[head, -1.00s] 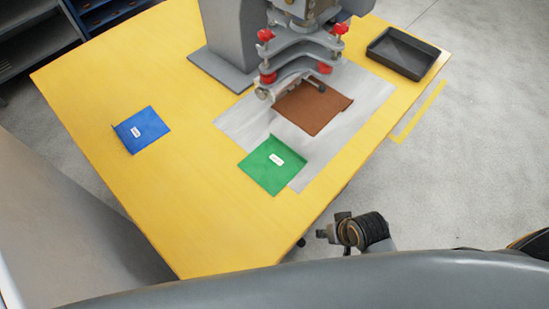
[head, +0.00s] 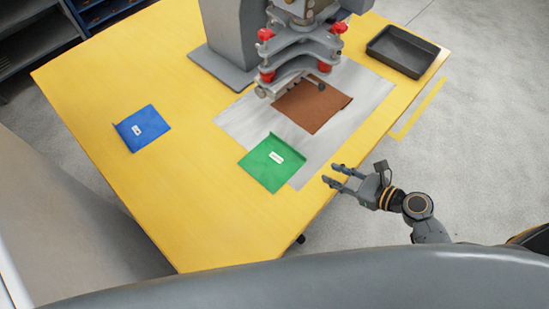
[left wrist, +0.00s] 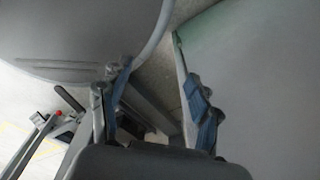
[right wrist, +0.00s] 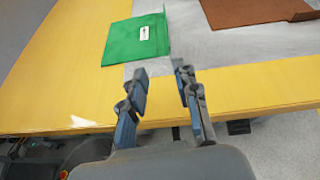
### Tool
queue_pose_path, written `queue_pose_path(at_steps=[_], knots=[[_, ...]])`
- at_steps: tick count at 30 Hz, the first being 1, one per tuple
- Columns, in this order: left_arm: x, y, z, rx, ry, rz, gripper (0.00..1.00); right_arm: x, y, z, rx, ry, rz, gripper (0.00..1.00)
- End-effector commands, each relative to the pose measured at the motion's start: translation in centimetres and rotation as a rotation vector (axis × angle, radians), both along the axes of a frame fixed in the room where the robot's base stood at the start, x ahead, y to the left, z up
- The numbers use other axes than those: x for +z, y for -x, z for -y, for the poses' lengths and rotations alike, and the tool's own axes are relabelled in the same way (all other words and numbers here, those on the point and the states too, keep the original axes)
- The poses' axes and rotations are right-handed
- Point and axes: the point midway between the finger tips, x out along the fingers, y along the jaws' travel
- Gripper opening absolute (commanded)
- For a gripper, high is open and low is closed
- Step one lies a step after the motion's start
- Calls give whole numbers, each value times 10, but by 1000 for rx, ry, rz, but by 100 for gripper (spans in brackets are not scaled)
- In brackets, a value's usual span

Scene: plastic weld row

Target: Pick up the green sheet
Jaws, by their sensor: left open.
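The green sheet (head: 270,165) lies on the yellow table, partly over the grey plate, with a raised edge at its upper side and a small white label. It also shows in the right wrist view (right wrist: 125,42), beyond the fingertips. My right gripper (head: 334,174) is open and empty at the table's right edge, to the right of the green sheet and apart from it. Its two fingers show spread in the right wrist view (right wrist: 160,72). My left gripper (left wrist: 150,50) is open and empty, seen only in the left wrist view, away from the table.
A brown sheet (head: 312,108) lies on the grey plate (head: 355,112) under the welding machine (head: 300,50) with red knobs. A blue sheet (head: 145,130) lies at the left of the yellow table (head: 190,200). A black tray (head: 402,50) sits at the back right. Bare tabletop separates blue and green.

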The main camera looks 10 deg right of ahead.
Motion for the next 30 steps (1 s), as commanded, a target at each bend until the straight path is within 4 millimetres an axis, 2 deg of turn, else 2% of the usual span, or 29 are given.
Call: queue_pose_path(at_steps=[2,5,15,23,30], knots=[[0,0,0,0,0,0,62,0,-6,8,-53,-59,-26,31],[2,0,0,0,0,0,62,-2,-14,6,-76,-87,-38,31],[6,0,0,0,0,0,62,-25,-60,-31,-73,-85,-37,31],[9,0,0,0,0,0,62,-31,-75,-43,-71,-83,-37,31],[13,0,0,0,0,0,62,-40,-102,-64,-70,-84,-38,31]])
